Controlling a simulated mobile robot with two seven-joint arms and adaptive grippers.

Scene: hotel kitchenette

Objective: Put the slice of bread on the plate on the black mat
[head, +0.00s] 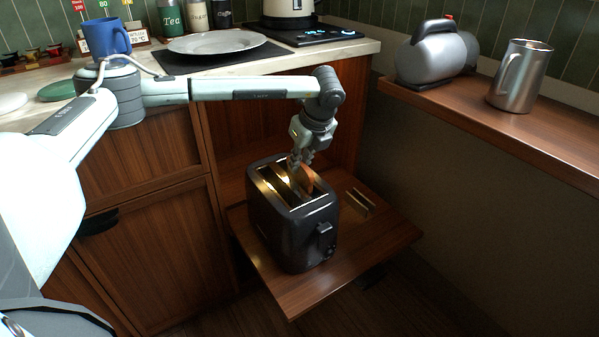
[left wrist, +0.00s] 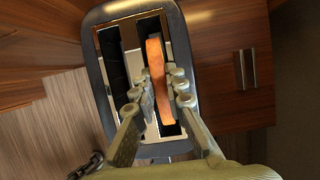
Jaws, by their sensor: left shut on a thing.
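The slice of bread (head: 304,178) stands upright in one slot of the black toaster (head: 290,230), its top edge showing above the slot. The left wrist view shows the browned bread (left wrist: 157,75) in the right-hand slot. My left gripper (head: 301,160) reaches down from above and is shut on the bread; its fingers (left wrist: 161,90) lie on both sides of it. The other slot of the toaster (left wrist: 92,55) looks empty. The white plate (head: 212,43) lies on the black mat (head: 262,55) on the counter at the back. My right gripper is not in view.
The toaster stands on a pulled-out wooden shelf (head: 375,233). A blue mug (head: 106,39) and canisters (head: 171,18) stand near the plate. A kettle (head: 288,10) stands behind. A wooden ledge on the right (head: 470,105) holds a metal mug (head: 519,78) and a grey appliance (head: 432,58).

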